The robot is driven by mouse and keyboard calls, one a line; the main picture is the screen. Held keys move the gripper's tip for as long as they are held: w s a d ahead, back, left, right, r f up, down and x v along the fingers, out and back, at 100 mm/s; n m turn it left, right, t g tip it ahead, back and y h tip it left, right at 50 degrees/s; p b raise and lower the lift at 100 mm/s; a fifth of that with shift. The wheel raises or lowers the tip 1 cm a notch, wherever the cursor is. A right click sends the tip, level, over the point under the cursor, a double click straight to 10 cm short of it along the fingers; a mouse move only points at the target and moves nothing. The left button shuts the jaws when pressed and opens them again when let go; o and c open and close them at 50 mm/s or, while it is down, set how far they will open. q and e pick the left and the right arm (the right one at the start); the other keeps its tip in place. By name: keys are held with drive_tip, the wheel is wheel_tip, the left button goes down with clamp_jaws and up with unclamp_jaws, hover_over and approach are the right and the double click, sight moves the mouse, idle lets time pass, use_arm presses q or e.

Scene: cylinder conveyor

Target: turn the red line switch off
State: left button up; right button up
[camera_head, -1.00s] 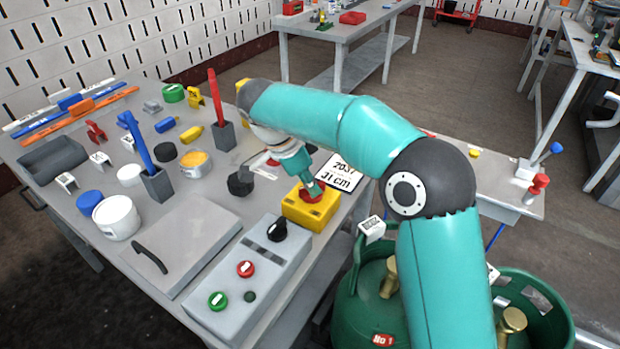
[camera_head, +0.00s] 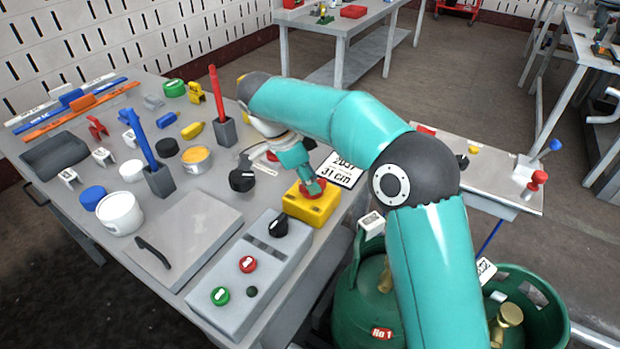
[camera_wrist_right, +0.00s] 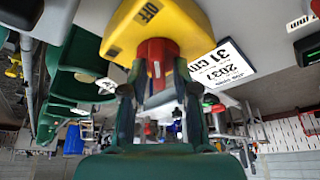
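The red switch (camera_head: 318,184) is a red knob on top of a yellow box (camera_head: 311,208) at the table's right edge. In the right wrist view the red knob (camera_wrist_right: 158,58) stands on the yellow box (camera_wrist_right: 165,18), which bears an "OFF" label. My right gripper (camera_head: 311,186) reaches down onto the knob. In the wrist view its two fingers (camera_wrist_right: 158,84) are on either side of the knob and appear closed on it. The fingers hide part of the knob in the head view. My left gripper is not in view.
A grey control box (camera_head: 243,290) with a black knob (camera_head: 278,225), a red button (camera_head: 247,264) and a green button (camera_head: 220,296) stands in front. A white label card (camera_head: 342,170) lies behind the yellow box. Green gas cylinders (camera_head: 372,290) stand right of the table.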

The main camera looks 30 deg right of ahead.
drive_tip(key=shift+o, duration=0.2)
drive_tip(key=v, duration=0.7)
drive_tip(key=shift+r, duration=0.15)
drive_tip(key=shift+s+a, duration=0.1)
idle(0.5)
